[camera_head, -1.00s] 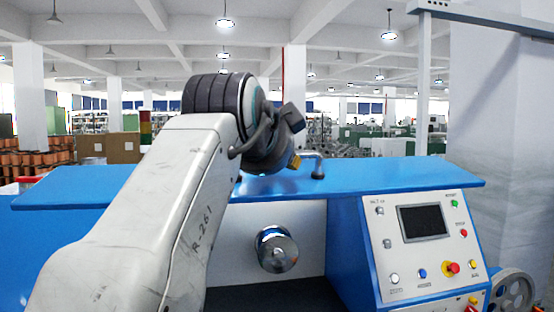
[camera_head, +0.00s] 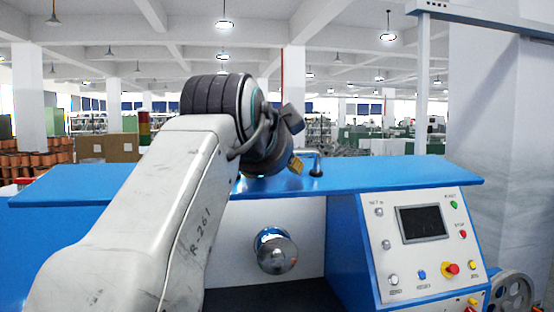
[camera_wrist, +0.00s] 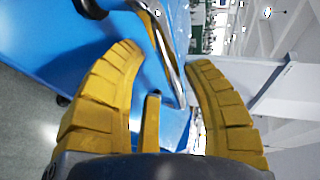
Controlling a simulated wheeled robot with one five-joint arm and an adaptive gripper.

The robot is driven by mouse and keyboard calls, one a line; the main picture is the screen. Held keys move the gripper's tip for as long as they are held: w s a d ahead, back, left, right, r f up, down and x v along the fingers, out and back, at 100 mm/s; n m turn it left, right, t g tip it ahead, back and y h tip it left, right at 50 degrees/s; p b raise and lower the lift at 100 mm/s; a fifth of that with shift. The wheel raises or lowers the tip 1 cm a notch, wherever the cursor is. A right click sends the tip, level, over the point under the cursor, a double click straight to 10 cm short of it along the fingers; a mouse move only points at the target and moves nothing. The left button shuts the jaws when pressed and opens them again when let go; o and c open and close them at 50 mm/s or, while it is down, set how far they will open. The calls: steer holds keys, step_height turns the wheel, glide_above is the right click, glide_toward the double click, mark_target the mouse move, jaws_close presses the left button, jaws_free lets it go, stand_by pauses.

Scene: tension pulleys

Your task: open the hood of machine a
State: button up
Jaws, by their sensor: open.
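Machine a's blue hood (camera_head: 400,172) lies flat across the machine top, closed. Its handle (camera_head: 317,168) stands at the hood's upper side, with a dark end post and a bar partly hidden by my arm. In the wrist view the chrome handle bar (camera_wrist: 166,52) runs lengthwise through the space between my yellow fingers. My gripper (camera_wrist: 166,58) is open, with one finger on each side of the bar; I cannot tell whether either touches it. In the head view only a bit of my gripper (camera_head: 297,165) shows beside the handle. The blue hood surface (camera_wrist: 85,45) fills the wrist view's left.
The control panel (camera_head: 422,232) with screen and buttons is at the right of the machine front. A chrome round knob (camera_head: 276,252) sticks out from the white front. A grey handwheel (camera_head: 512,292) stands at lower right. A pale pillar (camera_head: 500,140) rises at the right.

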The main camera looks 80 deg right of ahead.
steer(key=v, duration=1.2)
stand_by(0.6)
